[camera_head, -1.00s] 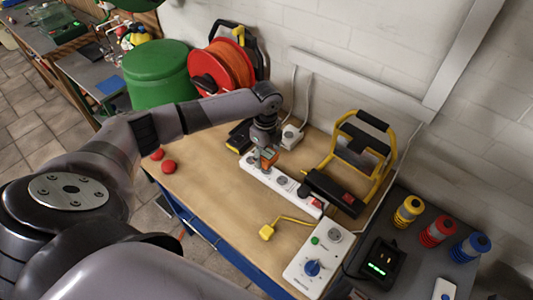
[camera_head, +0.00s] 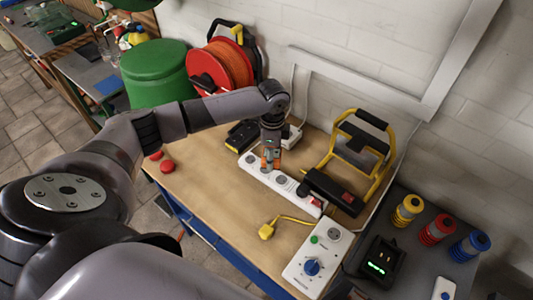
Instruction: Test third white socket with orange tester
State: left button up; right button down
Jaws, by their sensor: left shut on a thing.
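A white socket strip (camera_head: 290,196) lies diagonally on the wooden workbench, with several round sockets and a red switch at its near right end. My left gripper (camera_head: 270,166) points down over the far left part of the strip and is shut on the orange tester (camera_head: 266,163). The tester is small and mostly covered by the fingers. I cannot tell whether it touches a socket. A bare socket (camera_head: 280,180) shows just to the right of the gripper. My right gripper is not in view.
A yellow work lamp (camera_head: 376,165) stands behind the strip's right end. A white box with a blue knob (camera_head: 312,267) and a yellow plug (camera_head: 267,231) lie in front. A red cable reel (camera_head: 226,68) and green bin (camera_head: 157,75) stand behind. Two red knobs (camera_head: 167,166) sit at the left edge.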

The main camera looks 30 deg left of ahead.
pick_arm(q)
jog(key=d+n, duration=0.1)
jog(key=n, duration=0.2)
jog(key=d+n+b, duration=0.1)
jog(key=n, duration=0.2)
jog(key=shift+d, duration=0.2)
jog(key=n, duration=0.2)
jog(key=d+n, duration=0.1)
jog(key=n, duration=0.1)
jog(key=d+n+b, duration=0.1)
jog(key=n, duration=0.1)
jog(key=shift+s+r, duration=0.15)
jog(key=shift+r, duration=0.15)
notch_tip(320, 180, down, 6)
jog(key=b, duration=0.7)
jog(key=shift+r, duration=0.15)
jog(key=shift+p, duration=0.7)
dwell(0.6)
